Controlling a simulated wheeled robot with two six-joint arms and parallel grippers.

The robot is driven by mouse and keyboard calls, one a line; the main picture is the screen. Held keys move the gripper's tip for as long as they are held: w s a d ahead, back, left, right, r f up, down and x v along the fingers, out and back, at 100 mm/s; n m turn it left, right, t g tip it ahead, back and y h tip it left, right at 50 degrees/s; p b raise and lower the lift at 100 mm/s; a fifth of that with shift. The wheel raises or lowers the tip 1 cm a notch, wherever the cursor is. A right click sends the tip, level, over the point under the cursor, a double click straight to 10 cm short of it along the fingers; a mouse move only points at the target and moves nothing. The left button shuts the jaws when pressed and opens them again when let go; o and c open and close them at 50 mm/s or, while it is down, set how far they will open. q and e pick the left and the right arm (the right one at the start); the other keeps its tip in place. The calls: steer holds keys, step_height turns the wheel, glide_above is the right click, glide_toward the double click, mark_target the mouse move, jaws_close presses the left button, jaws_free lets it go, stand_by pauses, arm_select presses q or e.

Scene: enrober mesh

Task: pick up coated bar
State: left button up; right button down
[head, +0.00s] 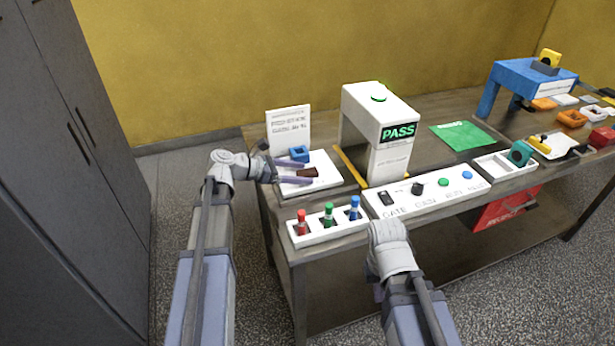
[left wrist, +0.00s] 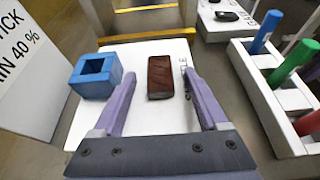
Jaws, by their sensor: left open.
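The coated bar (left wrist: 161,77) is a dark brown block lying on a white board (left wrist: 150,112). In the head view the bar (head: 307,172) shows at the tips of my left gripper (head: 297,173). In the left wrist view my left gripper (left wrist: 160,100) is open, with its purple fingers on either side of the bar's near end and gaps between. A blue square block with a hollow top (left wrist: 96,75) sits on the board left of the bar. My right arm (head: 390,248) is in front of the table; its gripper is mostly hidden.
A white rack (head: 327,232) holds red, green and blue pegs to the right of the board. A white arch with a PASS display (head: 382,115) stands behind a control panel (head: 425,190). A text sign (head: 288,128) stands behind the board. A green mat (head: 463,135) lies farther right.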

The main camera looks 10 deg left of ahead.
mark_target(299, 173)
arm_select(q)
steer(key=c, duration=1.1)
steer(key=shift+r, duration=0.2)
step_height(299, 173, up, 10)
steer(key=p, duration=1)
steer(key=shift+f, duration=0.15)
